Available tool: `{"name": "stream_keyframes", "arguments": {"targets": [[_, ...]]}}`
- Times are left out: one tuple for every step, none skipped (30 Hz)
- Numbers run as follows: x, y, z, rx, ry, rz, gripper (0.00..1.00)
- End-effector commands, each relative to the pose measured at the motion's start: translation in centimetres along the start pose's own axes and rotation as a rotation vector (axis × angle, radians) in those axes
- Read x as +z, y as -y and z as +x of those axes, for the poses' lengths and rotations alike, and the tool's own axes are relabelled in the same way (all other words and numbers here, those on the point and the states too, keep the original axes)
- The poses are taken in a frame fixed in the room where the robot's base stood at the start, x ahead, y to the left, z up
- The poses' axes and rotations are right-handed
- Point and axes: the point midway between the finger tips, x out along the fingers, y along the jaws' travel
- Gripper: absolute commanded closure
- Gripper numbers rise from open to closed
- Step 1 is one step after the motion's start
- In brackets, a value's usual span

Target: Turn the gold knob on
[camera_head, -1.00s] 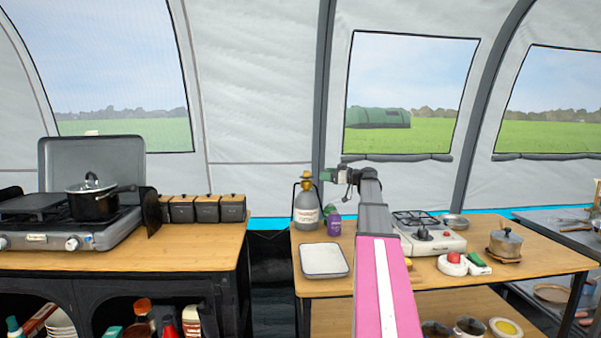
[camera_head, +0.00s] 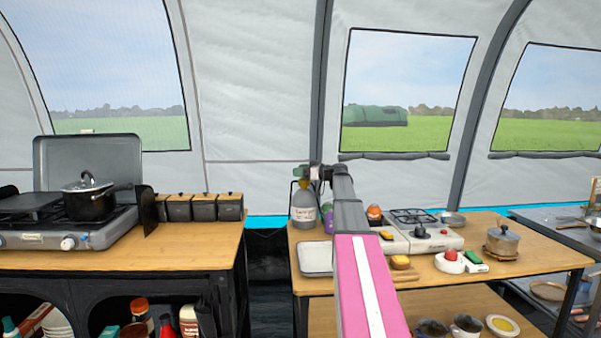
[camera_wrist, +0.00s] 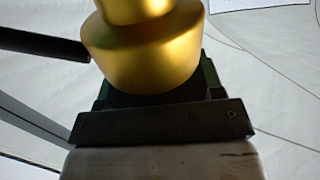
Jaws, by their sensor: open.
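The gold knob (camera_wrist: 143,52) fills the upper middle of the wrist view, very close to the camera. It is a smooth, stepped gold piece. It belongs to the grey gas bottle (camera_head: 303,210) on the right-hand table. I cannot tell whether the fingers touch the knob.
A purple container (camera_head: 328,220) stands right beside the bottle, partly behind my arm. A white tray (camera_head: 316,258) lies in front. A portable stove (camera_head: 432,238) and a lidded pot (camera_head: 502,240) stand to the right. The tent wall (camera_head: 255,110) is behind.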

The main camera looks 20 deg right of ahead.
Motion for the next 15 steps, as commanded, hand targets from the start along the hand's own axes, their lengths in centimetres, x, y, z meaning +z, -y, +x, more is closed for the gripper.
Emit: {"name": "stream_keyframes", "arguments": {"targets": [[0.01, 0.00, 0.10, 0.000, 0.000, 0.000, 0.39], [0.01, 0.00, 0.11, 0.000, 0.000, 0.000, 0.39], [0.01, 0.00, 0.12, 0.000, 0.000, 0.000, 0.39], [0.00, 0.00, 0.11, 0.000, 0.000, 0.000, 0.39], [0.00, 0.00, 0.10, 0.000, 0.000, 0.000, 0.39], [0.00, 0.00, 0.10, 0.000, 0.000, 0.000, 0.39], [0.00, 0.00, 0.09, 0.000, 0.000, 0.000, 0.39], [0.00, 0.00, 0.09, 0.000, 0.000, 0.000, 0.42], [0.00, 0.00, 0.08, 0.000, 0.000, 0.000, 0.55], [0.00, 0.00, 0.08, 0.000, 0.000, 0.000, 0.65], [0.00, 0.00, 0.08, 0.000, 0.000, 0.000, 0.75], [0.00, -0.01, 0.08, 0.000, 0.000, 0.000, 0.86], [0.00, -0.01, 0.08, 0.001, 0.000, 0.000, 0.86], [-0.01, -0.01, 0.07, 0.001, 0.000, 0.000, 0.86], [-0.01, -0.02, 0.07, 0.001, 0.000, 0.000, 0.86]]}}
